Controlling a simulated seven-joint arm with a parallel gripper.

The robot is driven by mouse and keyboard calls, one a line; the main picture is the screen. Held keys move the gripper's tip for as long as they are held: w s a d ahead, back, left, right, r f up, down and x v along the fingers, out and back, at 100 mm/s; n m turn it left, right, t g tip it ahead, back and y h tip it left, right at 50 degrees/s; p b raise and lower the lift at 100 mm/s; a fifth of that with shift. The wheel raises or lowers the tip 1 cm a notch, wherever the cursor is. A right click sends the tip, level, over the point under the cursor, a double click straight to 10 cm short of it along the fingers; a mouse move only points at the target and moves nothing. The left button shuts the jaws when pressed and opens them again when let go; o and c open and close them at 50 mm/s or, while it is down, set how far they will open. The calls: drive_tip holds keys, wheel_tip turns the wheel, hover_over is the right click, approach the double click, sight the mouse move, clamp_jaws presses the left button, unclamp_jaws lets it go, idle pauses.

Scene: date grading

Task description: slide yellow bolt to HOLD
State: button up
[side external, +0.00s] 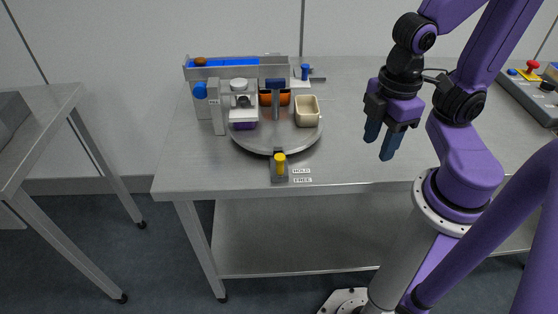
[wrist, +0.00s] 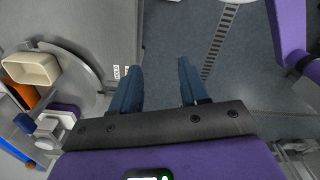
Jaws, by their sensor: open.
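The yellow bolt (side external: 280,164) stands upright on a small dark bracket (side external: 279,178) at the front edge of the round turntable (side external: 310,137). Beside it are two white labels, HOLD (side external: 301,171) and below it FREE (side external: 302,180). The bolt's knob is nearer the HOLD label in height, but I cannot tell its exact slide position. My gripper (side external: 382,145) is open and empty, above the table well to the right of the bolt. In the wrist view its two blue fingers (wrist: 155,85) are apart with nothing between them. The bolt cannot be made out there.
The turntable carries a cream cup (side external: 307,112), also in the wrist view (wrist: 32,70), an orange container (side external: 267,98) and a white-and-purple block (side external: 244,122). A blue-topped chute (side external: 236,63) stands behind. A control box (side external: 533,85) sits far right. The table between bolt and gripper is clear.

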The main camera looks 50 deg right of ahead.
idle(0.6)
approach(280, 157)
drive_tip(key=shift+m, duration=0.3)
wheel_tip(280, 157, down, 11)
drive_tip(key=shift+w+a+f, duration=0.1)
drive_tip(key=shift+w+f, duration=0.05)
drive_tip(key=shift+f, duration=0.05)
idle(0.7)
drive_tip(key=shift+c, duration=0.3)
